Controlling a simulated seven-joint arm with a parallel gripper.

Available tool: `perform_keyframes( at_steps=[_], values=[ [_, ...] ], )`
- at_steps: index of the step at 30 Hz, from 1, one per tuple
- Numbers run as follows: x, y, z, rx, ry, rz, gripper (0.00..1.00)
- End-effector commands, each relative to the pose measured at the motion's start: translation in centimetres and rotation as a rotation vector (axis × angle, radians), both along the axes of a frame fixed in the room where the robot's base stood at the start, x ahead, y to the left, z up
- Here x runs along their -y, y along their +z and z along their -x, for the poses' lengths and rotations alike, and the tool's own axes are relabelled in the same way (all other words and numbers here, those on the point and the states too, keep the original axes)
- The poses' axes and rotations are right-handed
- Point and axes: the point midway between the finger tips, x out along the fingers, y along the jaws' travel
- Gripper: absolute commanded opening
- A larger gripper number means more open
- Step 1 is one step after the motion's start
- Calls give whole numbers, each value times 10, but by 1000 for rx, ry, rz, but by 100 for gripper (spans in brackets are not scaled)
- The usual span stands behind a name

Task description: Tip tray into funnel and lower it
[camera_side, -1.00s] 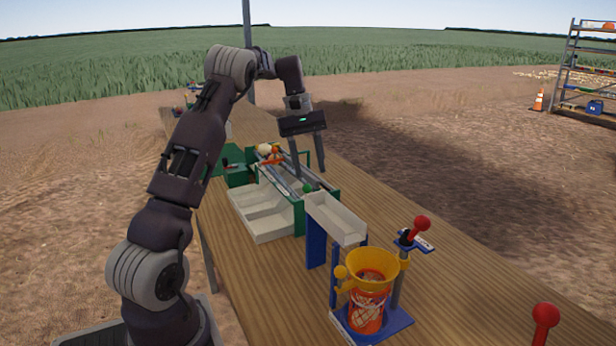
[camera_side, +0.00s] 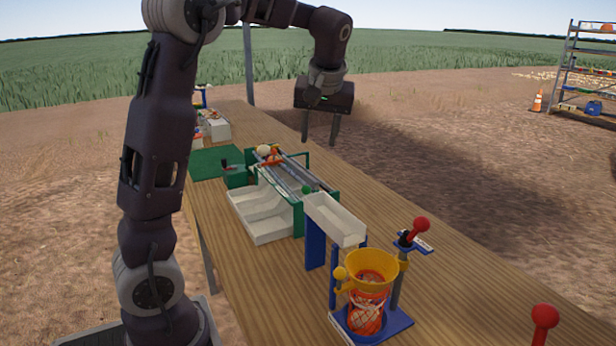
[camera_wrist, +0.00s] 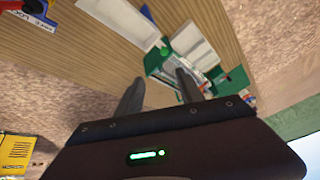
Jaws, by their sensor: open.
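The white tray (camera_side: 343,228) looks empty and slopes on blue supports toward the yellow funnel (camera_side: 372,262). A green knob (camera_side: 306,189) is at its upper end. The funnel sits on a blue stand, with a yellow knob (camera_side: 340,272) on its left and an orange mesh bag (camera_side: 365,316) under it. A red-knobbed lever (camera_side: 420,224) stands behind the funnel. My gripper (camera_side: 319,143) is open and empty, in the air above and behind the tray. In the wrist view its fingers (camera_wrist: 157,82) are spread, with the tray (camera_wrist: 112,22) beyond them.
A green-framed sorter with rails (camera_side: 293,177) stands left of the tray, with a pale onion and orange pieces at its far end. White bins (camera_side: 262,215) sit before it. Another red knob (camera_side: 545,316) is at front right. The table's right side is mostly clear.

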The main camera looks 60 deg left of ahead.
Motion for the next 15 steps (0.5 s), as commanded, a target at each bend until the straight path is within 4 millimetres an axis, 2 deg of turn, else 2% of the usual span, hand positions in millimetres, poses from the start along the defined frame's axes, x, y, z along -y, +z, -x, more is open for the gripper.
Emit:
perform_keyframes(
  at_steps=[1,8,15],
  values=[
    [1,-10,0,1,-40,-29,44],
    [-28,-65,-10,-1,-30,-25,44],
    [-68,-108,-9,8,-18,237,44]
  ],
)
